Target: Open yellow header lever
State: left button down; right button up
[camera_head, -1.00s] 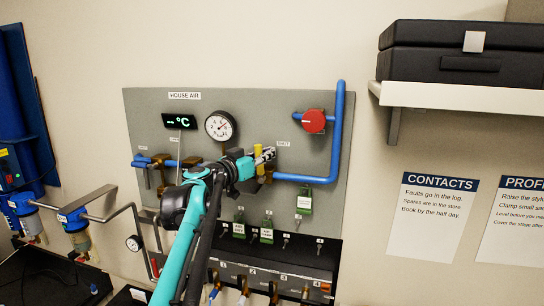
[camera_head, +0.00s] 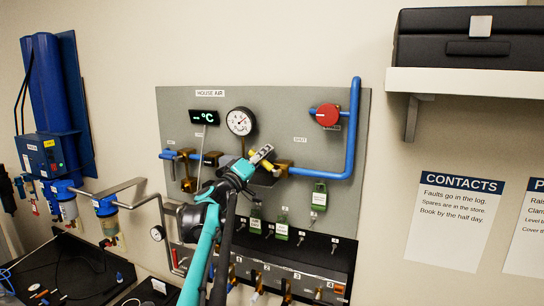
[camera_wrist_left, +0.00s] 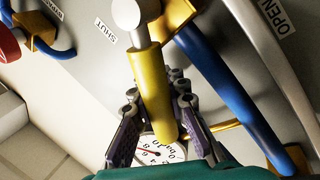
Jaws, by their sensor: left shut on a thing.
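The yellow header lever (camera_wrist_left: 153,88) runs down the middle of my left wrist view, from a pale round pivot (camera_wrist_left: 134,12). In the head view a little of the yellow lever (camera_head: 268,165) shows beside the brass valve (camera_head: 282,168) on the blue header pipe. My left gripper (camera_head: 262,155) is at the lever and shut on it, with one finger on each side in the wrist view. The lever lies between the SHUT label (camera_wrist_left: 106,31) and the OPEN label (camera_wrist_left: 277,14). My gripper hides part of the lever in the head view.
The grey panel (camera_head: 200,105) carries a pressure gauge (camera_head: 241,121), a red knob (camera_head: 327,116), a blue pipe (camera_head: 354,115) and green tags (camera_head: 320,195). Below are the numbered outlets (camera_head: 290,283). Filters (camera_head: 106,206) stand at the left, and a black case (camera_head: 470,45) sits on the shelf.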

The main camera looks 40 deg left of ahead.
pick_arm(q)
jog(key=shift+s+a+f+n+y+b, duration=0.1)
jog(key=shift+a+f+n+y+b, duration=0.4)
jog(key=shift+n, duration=1.15)
jog(key=shift+s+a+f+n+y+b, duration=0.15)
jog(key=shift+f+n+y+b, duration=0.45)
jog(key=shift+n+y, duration=0.8)
jog(key=shift+w+a+f+n+y+b, duration=0.1)
jog(key=shift+a+f+n+y+b, duration=0.45)
jog(key=shift+n, duration=1.3)
jog(key=shift+s+d+f, duration=0.1)
jog(key=shift+d+f, duration=0.15)
jog(key=c, duration=1.6)
grip_release()
jog(key=shift+o, duration=0.2)
jog(key=v, duration=1.2)
jog(key=shift+f, duration=0.1)
